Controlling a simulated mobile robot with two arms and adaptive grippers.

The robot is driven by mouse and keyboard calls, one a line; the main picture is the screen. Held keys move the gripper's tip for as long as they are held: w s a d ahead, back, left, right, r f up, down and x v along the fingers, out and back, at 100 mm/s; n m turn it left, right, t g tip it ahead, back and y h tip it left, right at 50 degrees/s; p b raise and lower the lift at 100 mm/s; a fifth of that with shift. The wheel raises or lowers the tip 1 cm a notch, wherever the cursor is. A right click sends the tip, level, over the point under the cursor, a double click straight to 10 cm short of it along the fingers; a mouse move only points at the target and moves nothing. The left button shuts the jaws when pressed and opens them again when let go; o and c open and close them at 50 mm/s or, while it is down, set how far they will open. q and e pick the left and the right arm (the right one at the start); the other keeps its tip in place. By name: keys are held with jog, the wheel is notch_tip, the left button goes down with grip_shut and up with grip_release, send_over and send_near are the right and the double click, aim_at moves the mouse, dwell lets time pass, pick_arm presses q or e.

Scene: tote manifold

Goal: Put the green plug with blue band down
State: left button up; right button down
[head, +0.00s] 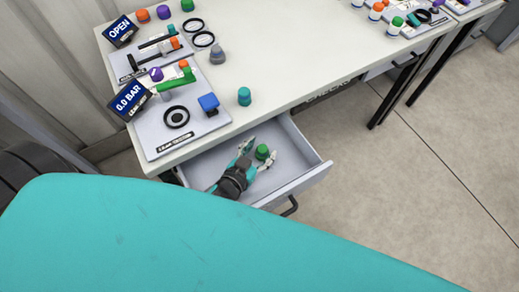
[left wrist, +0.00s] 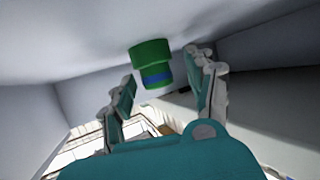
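The green plug with blue band (head: 262,152) is in the open grey drawer (head: 314,176). In the left wrist view the plug (left wrist: 152,60) shows its green cap and blue band, with the drawer's surface beyond it. My left gripper (head: 257,154) reaches down into the drawer with its fingers spread on either side of the plug. In the left wrist view my left gripper (left wrist: 160,68) is open, with a clear gap between the plug and the right finger. Contact with the left finger cannot be told. My right gripper is not in view.
The white table (head: 290,60) stands above the drawer. It carries a grey fixture board (head: 160,138) with a "0.0 BAR" display (head: 130,101), a teal plug (head: 244,96) and a grey plug (head: 217,54). The drawer walls surround my left gripper closely. Floor at the right is clear.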

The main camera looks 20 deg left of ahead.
pick_arm(q)
jog(key=shift+r, duration=0.15)
jog(key=v, duration=0.7)
jog(key=shift+s+r, duration=0.1)
jog(key=shift+s, duration=0.1)
